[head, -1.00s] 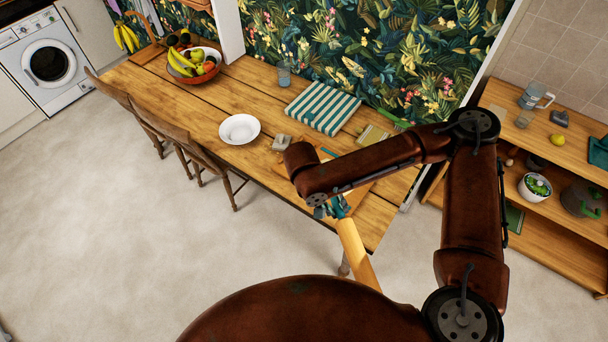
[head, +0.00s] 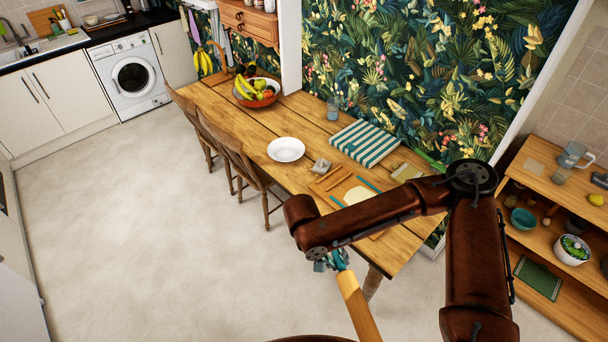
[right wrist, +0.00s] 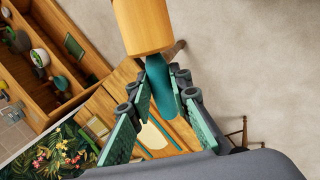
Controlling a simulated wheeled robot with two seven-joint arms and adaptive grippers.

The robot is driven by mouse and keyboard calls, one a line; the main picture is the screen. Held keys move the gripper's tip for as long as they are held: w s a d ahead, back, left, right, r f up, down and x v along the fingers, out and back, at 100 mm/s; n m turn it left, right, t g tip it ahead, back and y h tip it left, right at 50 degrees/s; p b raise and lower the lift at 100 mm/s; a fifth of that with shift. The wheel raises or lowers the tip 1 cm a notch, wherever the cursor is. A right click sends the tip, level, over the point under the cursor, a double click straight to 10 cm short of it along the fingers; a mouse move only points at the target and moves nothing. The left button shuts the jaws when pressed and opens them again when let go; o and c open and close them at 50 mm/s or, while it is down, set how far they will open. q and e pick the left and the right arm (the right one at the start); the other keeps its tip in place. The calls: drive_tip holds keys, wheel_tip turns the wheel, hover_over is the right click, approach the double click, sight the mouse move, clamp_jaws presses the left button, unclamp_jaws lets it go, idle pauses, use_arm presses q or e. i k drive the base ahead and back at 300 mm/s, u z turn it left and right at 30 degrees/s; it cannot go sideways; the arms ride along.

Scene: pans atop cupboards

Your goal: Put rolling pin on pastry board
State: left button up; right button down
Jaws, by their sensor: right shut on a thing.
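My right gripper (head: 333,260) is shut on the teal handle at one end of the rolling pin (head: 358,305). The pin's pale wooden body slants down toward the bottom of the head view, in front of the table's near end. In the right wrist view the wooden body (right wrist: 143,25) is at the top and the handle runs between the fingers (right wrist: 160,100). The pastry board (head: 340,191) lies on the table, apart from the pin, with a pale dough-like patch (head: 360,195) and teal strips. My right arm hides part of it. My left gripper is not in view.
The wooden table (head: 240,120) holds a white plate (head: 286,149), a fruit bowl (head: 258,98) and a striped cloth (head: 366,144). Chairs (head: 232,160) stand along its left side. A shelf unit (head: 560,215) stands at right. Floor is clear at left.

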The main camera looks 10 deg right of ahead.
sight(331, 182)
drive_tip(key=u, duration=0.7)
drive_tip(key=i, duration=1.05)
drive_tip(key=z, duration=0.5)
drive_tip(key=i, duration=0.45)
drive_tip(key=z, duration=0.6)
